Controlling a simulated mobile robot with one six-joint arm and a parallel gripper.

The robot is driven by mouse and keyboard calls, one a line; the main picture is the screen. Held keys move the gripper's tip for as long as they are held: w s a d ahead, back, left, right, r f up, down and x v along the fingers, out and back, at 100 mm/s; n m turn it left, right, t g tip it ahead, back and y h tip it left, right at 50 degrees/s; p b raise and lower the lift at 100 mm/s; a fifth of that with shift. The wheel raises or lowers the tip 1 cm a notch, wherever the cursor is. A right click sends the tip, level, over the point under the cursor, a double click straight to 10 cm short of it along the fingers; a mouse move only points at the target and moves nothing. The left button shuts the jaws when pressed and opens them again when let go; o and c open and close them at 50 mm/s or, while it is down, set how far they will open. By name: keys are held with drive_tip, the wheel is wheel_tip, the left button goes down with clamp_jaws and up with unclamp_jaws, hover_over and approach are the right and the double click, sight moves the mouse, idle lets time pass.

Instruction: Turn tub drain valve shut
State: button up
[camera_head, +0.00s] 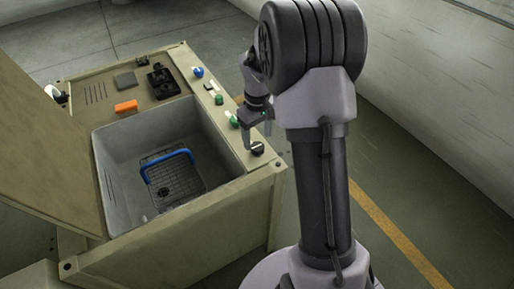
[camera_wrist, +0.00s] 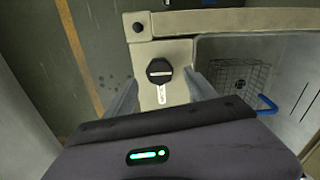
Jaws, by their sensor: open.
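A black knob, likely the drain valve (camera_head: 257,149), sits at the near right corner of the beige machine's top rim. In the wrist view the knob (camera_wrist: 159,69) carries a white bar lying crosswise, with a white marking on the panel just below it. My gripper (camera_head: 258,139) is open just above the knob. In the wrist view the fingers of my gripper (camera_wrist: 161,84) stand on either side of the knob, apart from it and empty. The grey tub (camera_head: 112,170) is open beside the knob, with a dark round drain at its bottom.
A wire basket (camera_head: 186,172) with a blue handle (camera_head: 165,155) sits in the tub. A raised lid (camera_head: 45,150) stands at left. Green knobs (camera_head: 233,120) and a blue one (camera_head: 197,72) line the rim behind my gripper. An orange block (camera_head: 126,107) lies on the back deck.

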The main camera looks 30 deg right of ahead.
sight(257, 146)
wheel_tip(257, 146, down, 4)
drive_tip(key=shift+w+b, duration=0.1)
drive_tip(key=shift+b, duration=0.35)
drive_tip(key=c, duration=1.4)
